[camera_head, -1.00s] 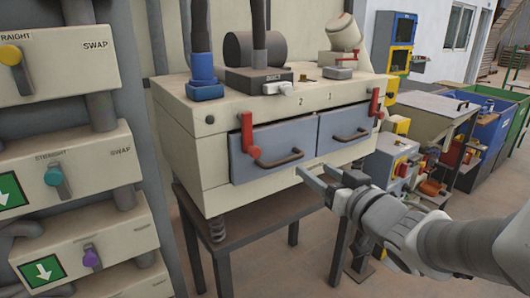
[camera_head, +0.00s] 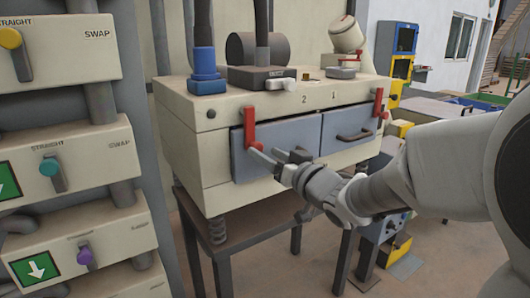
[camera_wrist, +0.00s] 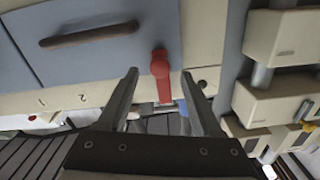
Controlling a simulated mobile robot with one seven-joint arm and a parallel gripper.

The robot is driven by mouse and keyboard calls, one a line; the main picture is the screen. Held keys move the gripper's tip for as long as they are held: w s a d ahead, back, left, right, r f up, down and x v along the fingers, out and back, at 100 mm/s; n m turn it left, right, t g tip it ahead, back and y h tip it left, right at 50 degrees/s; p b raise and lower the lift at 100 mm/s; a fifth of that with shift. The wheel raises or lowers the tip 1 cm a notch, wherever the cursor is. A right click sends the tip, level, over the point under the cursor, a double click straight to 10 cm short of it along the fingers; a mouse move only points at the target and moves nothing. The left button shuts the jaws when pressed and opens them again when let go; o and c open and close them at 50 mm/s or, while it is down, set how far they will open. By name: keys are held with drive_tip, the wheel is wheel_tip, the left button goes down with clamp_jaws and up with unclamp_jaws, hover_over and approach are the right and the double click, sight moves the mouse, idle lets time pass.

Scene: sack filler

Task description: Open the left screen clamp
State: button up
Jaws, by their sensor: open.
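The left screen clamp (camera_head: 249,127) is a red lever at the left end of the left grey drawer front (camera_head: 297,132) on the cream box. It stands upright, with its thick end low. My gripper (camera_head: 266,154) is open at that lower end, its fingers pointing toward the box front. In the wrist view, which is turned upside down, the red clamp (camera_wrist: 162,78) appears between the two spread fingers of my gripper (camera_wrist: 161,75). I cannot tell whether either finger touches it.
A second red clamp (camera_head: 378,103) is at the right end of the right drawer front (camera_head: 347,130). Cream panels with coloured knobs (camera_head: 50,168) stand close on the left. The box rests on springs over a dark table (camera_head: 240,210). Hoses rise from its top.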

sight(260, 148)
drive_tip(key=shift+x, duration=2.35)
clamp_jaws()
